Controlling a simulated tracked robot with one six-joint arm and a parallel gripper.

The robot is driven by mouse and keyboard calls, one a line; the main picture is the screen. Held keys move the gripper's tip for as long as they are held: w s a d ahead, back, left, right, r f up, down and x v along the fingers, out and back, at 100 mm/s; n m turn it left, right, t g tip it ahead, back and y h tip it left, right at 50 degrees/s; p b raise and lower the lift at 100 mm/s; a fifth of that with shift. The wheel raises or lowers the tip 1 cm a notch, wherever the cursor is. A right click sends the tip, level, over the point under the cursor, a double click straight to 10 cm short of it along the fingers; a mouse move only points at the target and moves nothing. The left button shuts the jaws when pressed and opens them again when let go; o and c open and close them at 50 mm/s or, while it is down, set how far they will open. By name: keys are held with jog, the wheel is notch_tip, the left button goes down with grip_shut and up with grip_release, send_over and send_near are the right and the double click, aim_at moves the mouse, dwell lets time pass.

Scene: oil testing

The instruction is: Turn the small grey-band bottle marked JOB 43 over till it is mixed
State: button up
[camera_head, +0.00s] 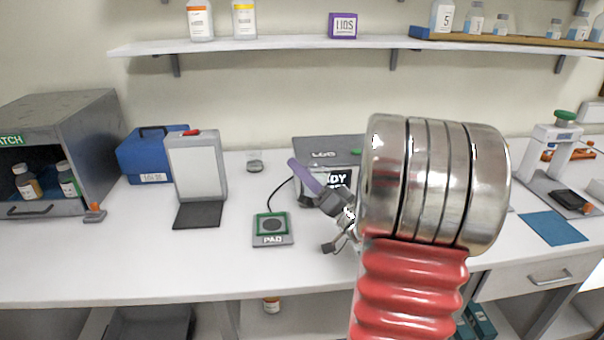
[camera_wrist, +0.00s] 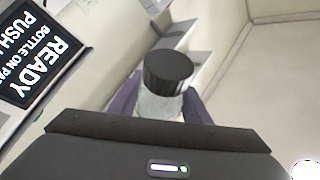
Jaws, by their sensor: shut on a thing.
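My gripper (camera_wrist: 160,108) is shut on a small bottle (camera_wrist: 160,103) in the wrist view. The bottle has a black cap and a pale, clear-looking body, with a purple finger on each side of it. Its label, band and contents are hidden, so I cannot read a job number. In the head view, my gripper (camera_head: 307,178) is partly hidden behind my steel wrist and red sleeve, and only one purple finger shows clearly. It is raised above the bench, right of the pad (camera_head: 272,240). The held bottle is hidden there.
A device with a screen reading READY (camera_wrist: 40,55) is close beside my gripper. The cabinet (camera_head: 60,150) at left holds two bottles. A white stand (camera_head: 197,165) and a blue case (camera_head: 150,155) are nearby. Shelves (camera_head: 270,46) run above. The bench front left is clear.

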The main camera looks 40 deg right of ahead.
jog(key=shift+m+g+h, duration=0.55)
jog(key=shift+m+g, duration=0.05)
jog(key=shift+m, duration=1.4)
jog(key=shift+m+g+h, duration=0.55)
jog(key=shift+m+g, duration=0.05)
jog(key=shift+m, duration=1.4)
jog(key=shift+m+g+y, duration=0.15)
jog(key=shift+m+g, duration=0.5)
jog(key=shift+m, duration=0.9)
jog(key=shift+m+g+y, duration=0.15)
jog(key=shift+m+g, duration=0.5)
jog(key=shift+m, duration=0.9)
